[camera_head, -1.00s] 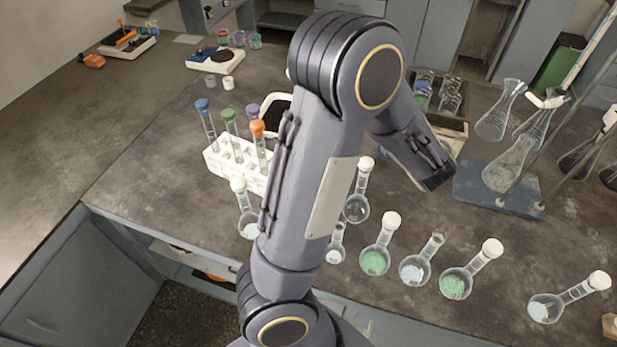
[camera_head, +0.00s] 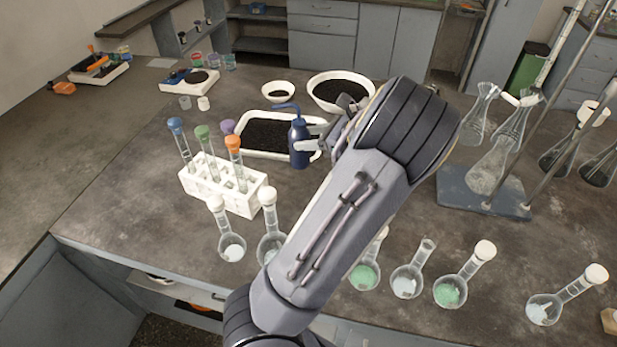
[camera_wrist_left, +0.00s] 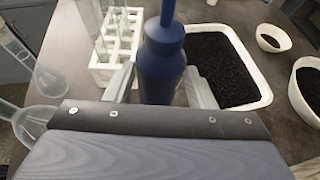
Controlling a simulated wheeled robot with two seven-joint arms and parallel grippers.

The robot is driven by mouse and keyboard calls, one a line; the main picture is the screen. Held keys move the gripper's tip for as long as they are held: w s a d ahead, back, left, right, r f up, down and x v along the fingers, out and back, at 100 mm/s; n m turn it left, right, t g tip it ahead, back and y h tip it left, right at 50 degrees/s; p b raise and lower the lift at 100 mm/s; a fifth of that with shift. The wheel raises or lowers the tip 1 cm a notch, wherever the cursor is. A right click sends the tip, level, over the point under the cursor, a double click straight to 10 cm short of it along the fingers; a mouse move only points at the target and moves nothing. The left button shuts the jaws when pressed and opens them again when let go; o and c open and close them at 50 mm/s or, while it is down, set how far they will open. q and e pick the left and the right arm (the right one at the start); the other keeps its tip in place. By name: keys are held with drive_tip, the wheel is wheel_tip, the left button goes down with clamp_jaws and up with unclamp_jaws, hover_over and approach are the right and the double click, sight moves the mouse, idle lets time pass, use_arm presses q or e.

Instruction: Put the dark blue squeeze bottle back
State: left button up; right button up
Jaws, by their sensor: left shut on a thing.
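The dark blue squeeze bottle (camera_head: 299,142) is upright in my left gripper (camera_head: 312,145), in front of the white tray of dark granules. In the left wrist view the bottle (camera_wrist_left: 162,62) stands between the two fingers of the gripper (camera_wrist_left: 160,88), which is shut on its body. The bottle's lower end is hidden there by the gripper body. I cannot tell whether its base touches the bench. My right gripper is not in view.
A white test tube rack (camera_head: 225,190) with colour-capped tubes stands left of the bottle. The white tray (camera_head: 262,154) and two white bowls (camera_head: 342,108) lie around and behind it. Several round flasks (camera_head: 365,275) line the front. A stand (camera_head: 485,195) with flasks is right.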

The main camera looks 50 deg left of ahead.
use_arm(q)
wheel_tip(320, 180, down, 12)
idle(0.4)
drive_tip(key=shift+f, duration=0.2)
drive_tip(key=shift+o, duration=1)
drive_tip(key=o, duration=0.4)
drive_tip(key=v, duration=1.2)
drive_tip(key=shift+b, duration=0.45)
